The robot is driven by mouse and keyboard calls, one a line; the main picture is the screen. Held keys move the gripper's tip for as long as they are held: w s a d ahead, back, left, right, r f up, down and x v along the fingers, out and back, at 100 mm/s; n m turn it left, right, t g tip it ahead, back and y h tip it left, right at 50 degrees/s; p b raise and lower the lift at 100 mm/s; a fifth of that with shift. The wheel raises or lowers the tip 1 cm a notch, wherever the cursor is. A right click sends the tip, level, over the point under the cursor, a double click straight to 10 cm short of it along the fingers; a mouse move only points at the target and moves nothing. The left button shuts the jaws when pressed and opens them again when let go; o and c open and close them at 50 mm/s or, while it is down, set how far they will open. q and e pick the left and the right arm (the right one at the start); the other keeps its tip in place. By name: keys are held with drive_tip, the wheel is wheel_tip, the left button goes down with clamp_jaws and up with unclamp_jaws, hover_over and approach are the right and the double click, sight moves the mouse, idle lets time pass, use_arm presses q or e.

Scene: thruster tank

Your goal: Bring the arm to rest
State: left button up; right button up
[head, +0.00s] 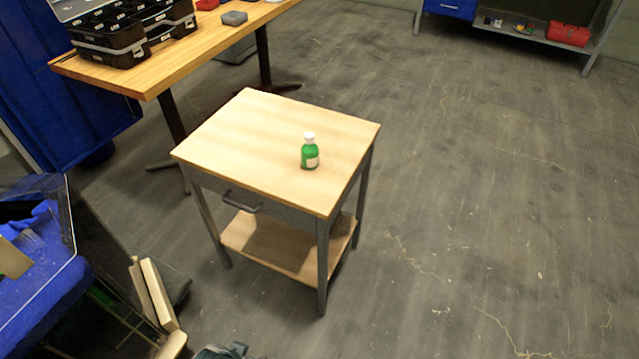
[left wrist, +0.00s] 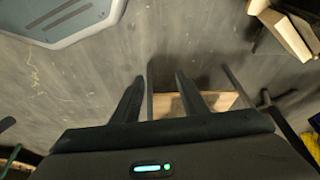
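My left gripper (left wrist: 160,78) shows in the left wrist view with its two dark fingers spread apart and nothing between them. It points down toward the floor and the lower part of a small table. I cannot make it out clearly in the head view, where only a small dark piece shows at the bottom edge. My right gripper is in neither view. A green bottle (head: 310,156) with a white cap stands upright on the small wooden-topped table (head: 240,130), apart from any gripper.
The small table has a drawer handle (head: 241,203) and a lower shelf (head: 262,247). A longer wooden table (head: 200,55) with black cases (head: 120,42) stands behind left. A blue bin (head: 40,262) and wooden pieces (head: 157,293) are at lower left. The floor at right is clear.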

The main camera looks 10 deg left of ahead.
use_arm(q)
wheel_tip(320, 180, down, 18)
drive_tip(key=s+d+t+p, duration=0.1)
drive_tip(key=s+p, duration=0.1)
drive_tip(key=p, duration=0.1)
drive_tip(key=shift+s+d+h, duration=0.3)
drive_tip(key=shift+s+d, duration=0.05)
drive_tip(key=shift+d, duration=0.05)
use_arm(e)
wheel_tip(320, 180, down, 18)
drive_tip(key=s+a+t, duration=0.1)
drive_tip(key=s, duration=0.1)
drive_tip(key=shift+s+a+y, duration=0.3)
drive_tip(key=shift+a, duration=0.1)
use_arm(q)
drive_tip(key=shift+r, duration=0.15)
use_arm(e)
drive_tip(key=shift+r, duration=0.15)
